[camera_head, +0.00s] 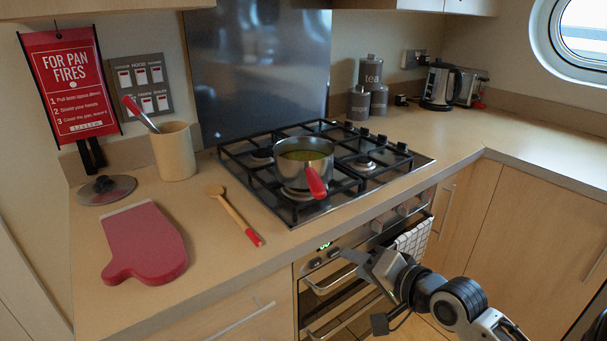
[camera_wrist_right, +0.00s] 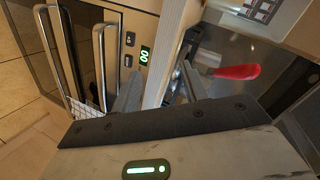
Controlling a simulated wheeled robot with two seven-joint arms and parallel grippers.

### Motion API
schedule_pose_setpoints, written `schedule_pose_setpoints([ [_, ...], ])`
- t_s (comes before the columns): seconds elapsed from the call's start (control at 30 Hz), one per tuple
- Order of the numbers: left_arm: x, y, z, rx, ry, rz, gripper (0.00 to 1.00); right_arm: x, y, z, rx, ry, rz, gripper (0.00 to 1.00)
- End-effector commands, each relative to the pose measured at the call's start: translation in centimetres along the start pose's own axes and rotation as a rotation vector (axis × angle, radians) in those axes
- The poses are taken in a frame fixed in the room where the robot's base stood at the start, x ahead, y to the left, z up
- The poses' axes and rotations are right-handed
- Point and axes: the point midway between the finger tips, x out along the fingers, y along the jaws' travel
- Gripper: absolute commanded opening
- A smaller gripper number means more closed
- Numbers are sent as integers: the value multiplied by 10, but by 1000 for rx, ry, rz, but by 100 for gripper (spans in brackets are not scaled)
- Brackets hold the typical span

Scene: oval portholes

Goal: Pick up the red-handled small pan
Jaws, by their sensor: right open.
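The small pan (camera_head: 291,168) is steel with a red handle (camera_head: 315,183) and sits on the front of the hob, holding something greenish. Its handle points toward the front edge of the counter. The red handle also shows in the right wrist view (camera_wrist_right: 237,72), to the right of the fingers. My right gripper (camera_head: 354,264) is open and empty, in front of the oven, lower than the pan and apart from it. In the right wrist view its two fingers (camera_wrist_right: 160,90) stand apart, with the counter edge beyond them. My left gripper is not in view.
The black hob grates (camera_head: 352,181) surround the pan. A wooden spoon (camera_head: 233,213), a red oven mitt (camera_head: 146,244), a glass lid (camera_head: 106,189) and a utensil pot (camera_head: 173,152) stand or lie to the left. The oven handle (camera_head: 335,279) and counter edge are near my right gripper.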

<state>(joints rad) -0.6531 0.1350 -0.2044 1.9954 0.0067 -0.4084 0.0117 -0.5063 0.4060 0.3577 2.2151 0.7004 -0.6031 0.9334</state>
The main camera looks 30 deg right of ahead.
Motion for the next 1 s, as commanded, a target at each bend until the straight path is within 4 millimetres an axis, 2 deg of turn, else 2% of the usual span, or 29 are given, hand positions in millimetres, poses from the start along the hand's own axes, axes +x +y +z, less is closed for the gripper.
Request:
schedule_pose_setpoints([
  [0.03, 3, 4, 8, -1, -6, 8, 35, -7, -22, -25, 119, 16, -60, 45],
  [0.1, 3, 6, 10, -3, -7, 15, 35, -20, -52, -49, 281, 7, -130, 45],
  [0.2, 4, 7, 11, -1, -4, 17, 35, -37, -83, -67, 437, -22, -199, 45],
  [0.3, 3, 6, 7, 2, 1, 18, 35, -44, -100, -74, 517, -47, -233, 45],
  [0.43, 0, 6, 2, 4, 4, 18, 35, -30, -111, -77, 543, -56, -243, 45],
  [0.7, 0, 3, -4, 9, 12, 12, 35, 27, -123, -78, 541, -53, -241, 45],
  [0.8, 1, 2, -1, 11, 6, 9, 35, 43, -126, -78, 542, -52, -241, 45],
  [1.0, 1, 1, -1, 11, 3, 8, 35, 57, -128, -78, 539, -52, -238, 45],
])
